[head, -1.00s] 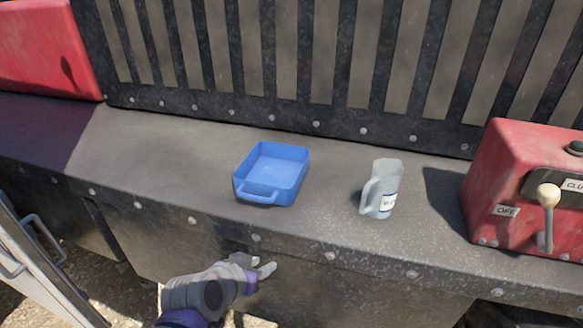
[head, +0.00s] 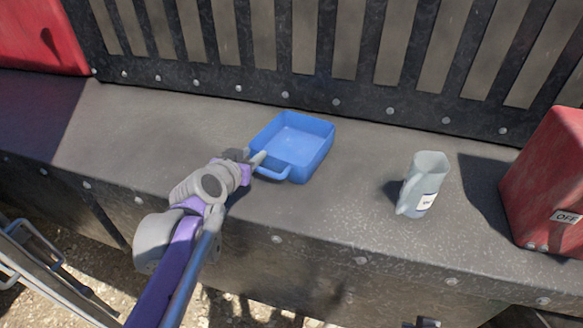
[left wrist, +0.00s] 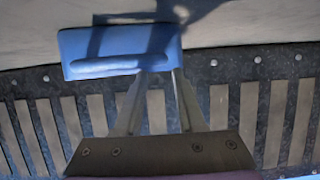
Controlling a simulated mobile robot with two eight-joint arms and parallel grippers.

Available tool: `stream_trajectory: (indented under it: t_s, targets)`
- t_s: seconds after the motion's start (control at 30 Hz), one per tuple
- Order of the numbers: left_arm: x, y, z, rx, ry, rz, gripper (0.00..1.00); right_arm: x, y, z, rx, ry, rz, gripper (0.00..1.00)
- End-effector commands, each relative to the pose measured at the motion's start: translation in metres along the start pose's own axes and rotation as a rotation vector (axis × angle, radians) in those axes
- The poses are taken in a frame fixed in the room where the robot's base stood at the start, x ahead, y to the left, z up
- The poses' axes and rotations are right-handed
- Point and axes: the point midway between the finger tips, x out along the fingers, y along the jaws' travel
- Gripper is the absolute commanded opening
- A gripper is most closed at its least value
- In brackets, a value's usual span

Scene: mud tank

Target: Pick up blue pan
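The blue pan (head: 305,137) is a rectangular tray, upright and empty on the dark metal ledge, with a loop handle on its near side. My left gripper (head: 257,160) is at the pan's near left corner, close beside the handle. In the left wrist view the pan (left wrist: 130,42) lies just beyond the fingertips (left wrist: 163,73), its handle crossing near the left finger. The two fingers stand apart with nothing visibly gripped. Whether a finger touches the handle I cannot tell. A small dark part at the bottom edge may be my right gripper (head: 424,322); its fingers are not clear.
A clear jug (head: 424,184) with a white label stands on the ledge (head: 345,205) right of the pan. A red control box (head: 550,185) is at the right. A slatted panel (head: 330,75) rises behind. The ledge between pan and jug is free.

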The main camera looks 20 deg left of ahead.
Motion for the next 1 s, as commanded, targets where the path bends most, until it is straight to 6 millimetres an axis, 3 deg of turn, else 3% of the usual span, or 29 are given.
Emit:
stream_trajectory:
  t_s: [0.3, 0.63, 0.87, 1.0]
  targets:
    - [0.041, 0.0, 0.0, 0.001, -0.001, 0.001, 0.39, 0.003, 0.0, 0.004, 0.0, -0.003, 0.0, 0.0]
    - [0.049, 0.0, 0.001, 0.001, -0.003, 0.002, 0.39, 0.004, 0.0, 0.004, 0.0, -0.004, 0.0, 0.0]
    - [0.049, 0.0, 0.001, 0.002, -0.003, 0.002, 0.0, 0.004, 0.0, 0.004, 0.0, -0.004, 0.0, 0.0]
    - [0.049, 0.0, 0.001, 0.002, -0.003, 0.002, 0.0, 0.004, 0.0, 0.004, 0.0, -0.004, 0.0, 0.0]
